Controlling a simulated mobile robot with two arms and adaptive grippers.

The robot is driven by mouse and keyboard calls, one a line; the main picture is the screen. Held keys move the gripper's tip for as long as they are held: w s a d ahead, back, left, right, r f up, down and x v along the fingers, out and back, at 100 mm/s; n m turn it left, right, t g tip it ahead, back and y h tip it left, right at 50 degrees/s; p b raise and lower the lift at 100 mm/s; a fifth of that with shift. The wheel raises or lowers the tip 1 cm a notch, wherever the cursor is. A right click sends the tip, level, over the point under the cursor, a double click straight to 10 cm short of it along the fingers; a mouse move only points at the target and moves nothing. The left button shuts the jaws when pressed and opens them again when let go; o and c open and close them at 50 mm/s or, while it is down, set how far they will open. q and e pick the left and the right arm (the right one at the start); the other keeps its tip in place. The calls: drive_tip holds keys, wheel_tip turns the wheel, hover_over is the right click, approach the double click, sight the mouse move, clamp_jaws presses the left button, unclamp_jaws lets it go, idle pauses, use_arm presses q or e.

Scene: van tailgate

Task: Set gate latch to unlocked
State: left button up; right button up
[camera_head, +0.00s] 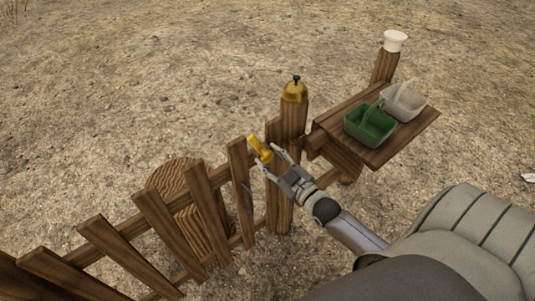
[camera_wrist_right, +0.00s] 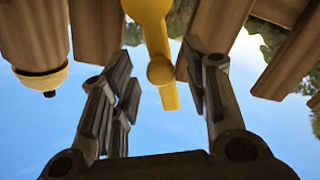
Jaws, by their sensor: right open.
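A yellow gate latch (camera_head: 260,148) sits near the top of the wooden gate, beside the gate post (camera_head: 290,125). In the right wrist view the latch (camera_wrist_right: 158,45) hangs down from the top middle as a lever with a rounded end. My right gripper (camera_head: 271,160) is open at the latch in the head view. In the right wrist view its two fingers stand apart, with the latch's rounded end between or just beyond them; I cannot tell whether they touch it. The wooden gate (camera_head: 205,200) has several slats. My left gripper is not in view.
A wooden shelf (camera_head: 405,138) right of the post holds a green basket (camera_head: 370,125) and a pale basket (camera_head: 404,102). A golden cap with a dark knob (camera_head: 295,91) tops the post. A round wooden piece (camera_head: 180,180) stands behind the gate. Open gravel lies beyond.

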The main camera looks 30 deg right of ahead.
drive_tip(key=shift+w+a, duration=0.1)
drive_tip(key=shift+w, duration=0.85)
clamp_jaws()
